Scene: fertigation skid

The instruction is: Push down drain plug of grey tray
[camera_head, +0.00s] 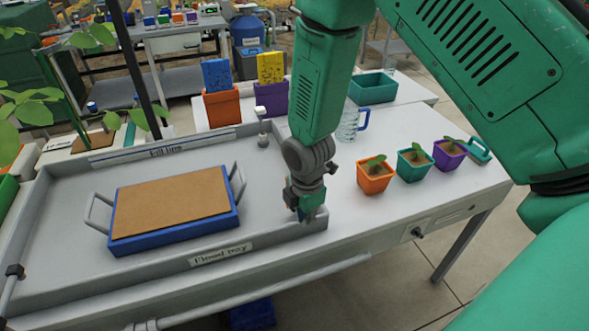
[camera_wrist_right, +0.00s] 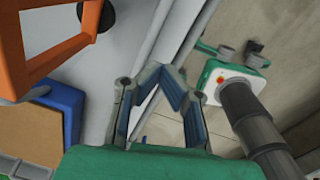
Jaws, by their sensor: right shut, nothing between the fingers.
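The grey tray (camera_head: 70,262), labelled "Flood tray", lies on the white bench. My right gripper (camera_head: 306,214) points down at its front right corner, shut and empty. In the right wrist view its fingers (camera_wrist_right: 162,76) meet close by the tray's edge. I cannot make out the drain plug for certain. A post with a white top (camera_head: 262,128) stands at the tray's back right. In the right wrist view an orange frame-like part (camera_wrist_right: 50,50) and a dark round part (camera_wrist_right: 97,14) show over the tray floor; I cannot tell what they are. My left gripper is out of view.
A blue tray with a brown top (camera_head: 170,207) and grey handles sits inside the grey tray. Orange (camera_head: 374,179), teal (camera_head: 413,167) and purple (camera_head: 448,156) seedling pots stand to the right. A clear jug (camera_head: 347,121) stands behind my right arm.

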